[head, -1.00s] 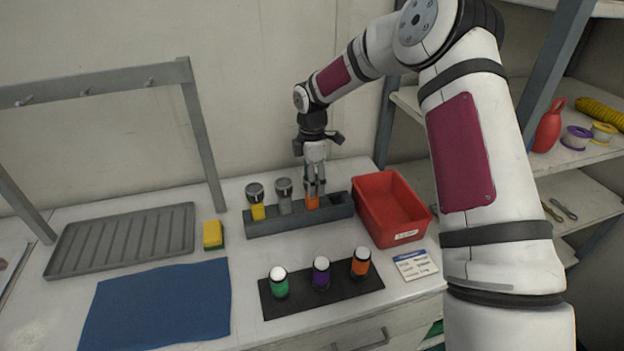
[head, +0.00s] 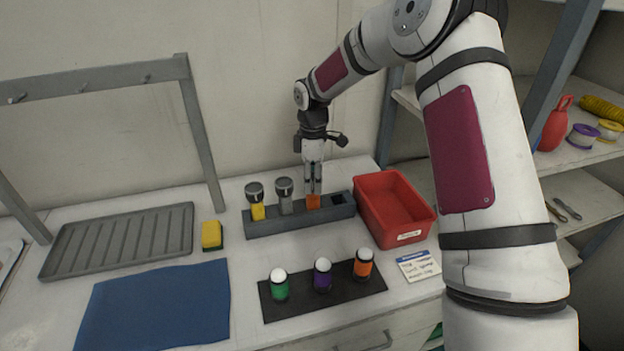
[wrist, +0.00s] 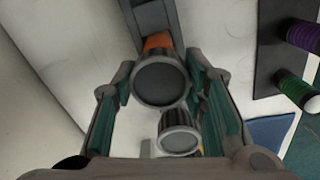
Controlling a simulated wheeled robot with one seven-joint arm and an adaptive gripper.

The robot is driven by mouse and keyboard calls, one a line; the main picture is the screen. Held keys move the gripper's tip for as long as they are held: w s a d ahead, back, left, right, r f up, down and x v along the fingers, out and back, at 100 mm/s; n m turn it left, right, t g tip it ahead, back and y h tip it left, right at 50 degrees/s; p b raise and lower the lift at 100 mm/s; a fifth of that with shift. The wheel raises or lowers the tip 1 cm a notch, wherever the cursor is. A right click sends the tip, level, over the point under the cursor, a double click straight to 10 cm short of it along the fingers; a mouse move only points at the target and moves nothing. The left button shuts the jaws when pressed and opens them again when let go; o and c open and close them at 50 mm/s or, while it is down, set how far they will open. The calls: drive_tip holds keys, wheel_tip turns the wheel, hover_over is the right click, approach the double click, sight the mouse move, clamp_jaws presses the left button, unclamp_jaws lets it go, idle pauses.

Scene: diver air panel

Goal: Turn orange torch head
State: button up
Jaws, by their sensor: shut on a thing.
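The orange torch (head: 313,202) stands upright in the grey rack (head: 277,226), right of the grey torch (head: 285,204) and the yellow torch (head: 258,212). My gripper (head: 313,188) points straight down over it, its fingers at the torch's top. In the wrist view, the round dark orange torch head (wrist: 161,80) sits between the two green-padded fingers, with some orange body (wrist: 158,42) beyond it. The jaws are shut on this head. In the head view, the fingers hide most of the head. Another torch head (wrist: 179,135) shows close by in the wrist view.
A red bin (head: 383,178) stands just right of the rack. A black mat (head: 300,307) with green, purple and orange white-topped cylinders lies in front. A yellow sponge (head: 212,235), grey tray (head: 100,245) and blue cloth (head: 160,305) are left. The rack's right end slot is empty.

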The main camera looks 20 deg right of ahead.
sight(313, 177)
drive_tip(key=m+b, duration=0.2)
drive_tip(key=m, duration=0.4)
drive_tip(key=shift+f+m, duration=0.1)
drive_tip(key=shift+m, duration=0.2)
drive_tip(key=m+b, duration=0.2)
drive_tip(key=m, duration=0.4)
drive_tip(key=shift+m, duration=0.3)
drive_tip(key=o, duration=1.2)
wheel_tip(313, 177, up, 12)
drive_tip(key=shift+r, duration=0.1)
idle(1.0)
